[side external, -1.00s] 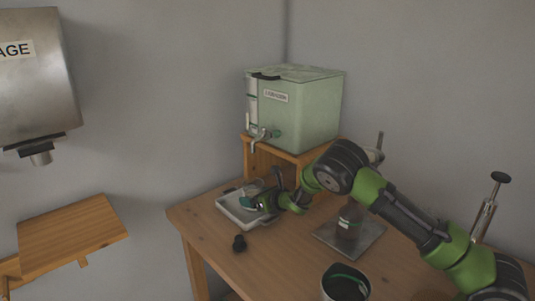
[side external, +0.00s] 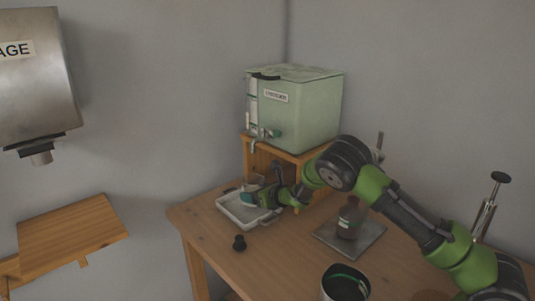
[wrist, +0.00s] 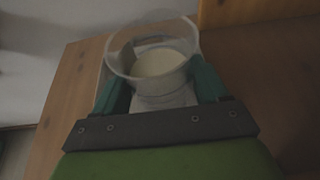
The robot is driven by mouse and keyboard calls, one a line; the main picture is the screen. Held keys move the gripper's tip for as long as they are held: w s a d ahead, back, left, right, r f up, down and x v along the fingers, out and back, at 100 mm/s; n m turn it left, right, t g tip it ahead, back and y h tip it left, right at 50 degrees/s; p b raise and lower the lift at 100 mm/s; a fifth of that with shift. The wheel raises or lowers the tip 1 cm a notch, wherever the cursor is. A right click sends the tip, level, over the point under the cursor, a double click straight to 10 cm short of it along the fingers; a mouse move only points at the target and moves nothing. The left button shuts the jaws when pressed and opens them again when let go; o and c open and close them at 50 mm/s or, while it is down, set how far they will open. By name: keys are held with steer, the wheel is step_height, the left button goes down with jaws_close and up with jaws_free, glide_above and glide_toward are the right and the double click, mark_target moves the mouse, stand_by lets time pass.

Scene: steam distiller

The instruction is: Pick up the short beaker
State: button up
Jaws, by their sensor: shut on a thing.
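The short beaker (wrist: 160,64) is clear and holds a pale, whitish content. It sits between the two green fingers of my gripper (wrist: 160,92) in the wrist view, which is shut on it. In the side view my gripper (side external: 258,194) holds the beaker (side external: 253,182) upright above the white tray (side external: 240,213). The beaker appears raised clear of the tray, though the gripper hides part of it.
A green distiller box (side external: 305,112) with a tap stands on a wooden stand (side external: 261,160) behind. A dark bottle (side external: 349,220) stands on a grey plate (side external: 365,243) to the right. A small black stopper (side external: 239,242) and a dark container (side external: 345,284) are nearer the front.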

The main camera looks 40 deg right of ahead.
steer(key=shift+r, duration=0.9)
steer(key=shift+s+r, duration=0.2)
steer(key=shift+s, duration=0.05)
steer(key=s, duration=0.9)
steer(key=s+a+r, duration=0.1)
steer(key=s, duration=0.3)
steer(key=shift+s+a+r, duration=0.1)
steer(key=shift+s, duration=0.3)
step_height(320, 180, up, 34)
steer(key=s, duration=0.2)
steer(key=s+a+m+g+h, duration=0.5)
steer(key=s+m+g+h, duration=0.5)
steer(key=m+h, duration=0.4)
step_height(320, 180, down, 18)
steer(key=m+y, duration=0.1)
